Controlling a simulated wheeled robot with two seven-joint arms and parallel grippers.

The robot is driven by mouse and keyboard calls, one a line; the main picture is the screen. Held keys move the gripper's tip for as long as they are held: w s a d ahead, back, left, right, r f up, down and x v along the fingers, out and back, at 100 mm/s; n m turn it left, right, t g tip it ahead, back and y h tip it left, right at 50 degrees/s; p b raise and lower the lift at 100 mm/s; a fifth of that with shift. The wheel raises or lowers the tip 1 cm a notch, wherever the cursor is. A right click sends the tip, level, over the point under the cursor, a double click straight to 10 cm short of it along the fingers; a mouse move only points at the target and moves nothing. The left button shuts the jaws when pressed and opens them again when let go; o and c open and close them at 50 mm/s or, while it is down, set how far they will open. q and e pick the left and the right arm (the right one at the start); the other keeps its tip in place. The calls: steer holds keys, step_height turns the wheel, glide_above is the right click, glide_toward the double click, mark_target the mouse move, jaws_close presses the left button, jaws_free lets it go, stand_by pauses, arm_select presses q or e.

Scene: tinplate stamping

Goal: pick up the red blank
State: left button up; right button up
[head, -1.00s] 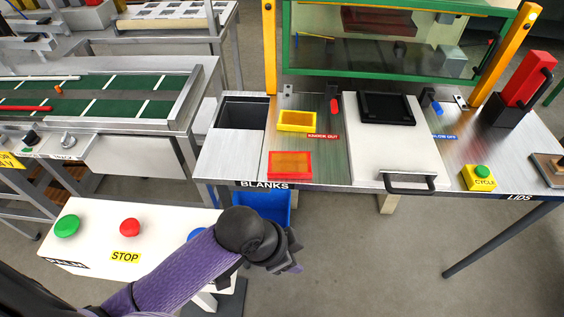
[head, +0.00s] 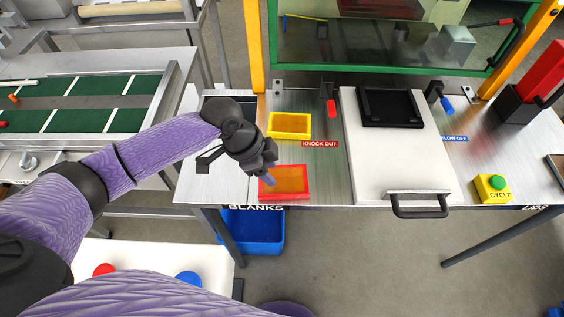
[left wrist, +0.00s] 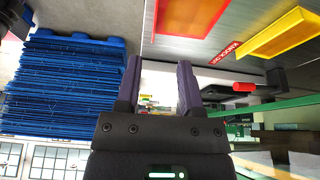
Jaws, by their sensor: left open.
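The red blank (head: 296,181), a red-rimmed rectangle with an orange-brown middle, lies at the front left of the work table by the BLANKS label. It also shows at the top of the left wrist view (left wrist: 182,17). My left gripper (head: 271,168) is open and empty. In the head view it overlaps the left edge of the red blank; contact cannot be told. In the left wrist view its two fingers (left wrist: 160,78) stand apart with nothing between them, and the red blank is above and right of them. My right gripper is not in view.
A similar yellow-rimmed piece (head: 290,124) lies just behind the red blank. A white plate with a black handle (head: 419,205) is to the right, with a black frame (head: 389,107) on it. A red-tipped lever (head: 330,104) stands between. A blue bin (head: 262,231) is below the table.

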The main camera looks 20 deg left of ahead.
mark_target(284, 195)
arm_select(q)
steer(key=b+x, duration=0.1)
steer(key=x, duration=0.2)
steer(key=b+x, duration=0.1)
steer(key=x, duration=0.2)
steer(key=s+b+x, duration=0.1)
steer(key=x, duration=0.2)
steer(key=shift+w+a+f, duration=0.1)
steer(key=shift+a+f, duration=0.05)
steer(key=shift+f, duration=0.35)
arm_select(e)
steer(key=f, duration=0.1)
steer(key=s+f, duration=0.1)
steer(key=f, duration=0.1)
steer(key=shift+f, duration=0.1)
arm_select(q)
jaws_close()
